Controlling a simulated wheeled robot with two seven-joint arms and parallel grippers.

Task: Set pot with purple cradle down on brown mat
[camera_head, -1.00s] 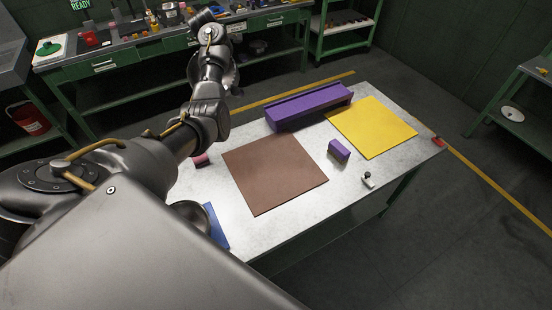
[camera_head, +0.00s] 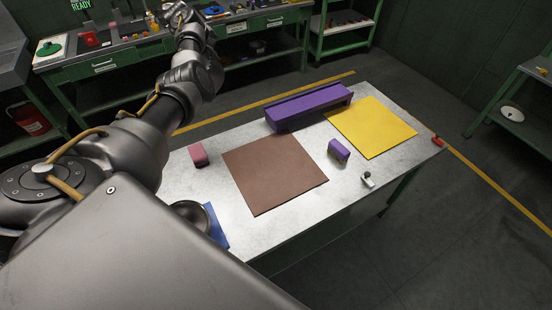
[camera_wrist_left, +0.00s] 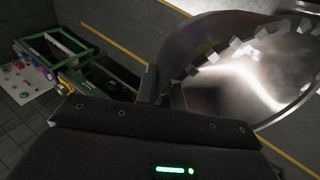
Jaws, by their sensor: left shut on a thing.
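My left gripper (camera_wrist_left: 158,88) is shut in the left wrist view. It holds a shiny metal pot (camera_wrist_left: 235,85), seen close up with a toothed rim, above the floor. No purple shows on this part of the pot. In the head view my left arm reaches up past the table's far left, and the fingertips and held pot cannot be made out. The brown mat (camera_head: 274,172) lies flat and bare on the table. A long purple block (camera_head: 308,106) stands behind it, and a small purple block (camera_head: 339,150) stands to its right. My right gripper is not in view.
A yellow mat (camera_head: 372,128) lies bare at the table's right. A pink block (camera_head: 198,155) stands left of the brown mat. A green workbench (camera_head: 130,60) stands behind.

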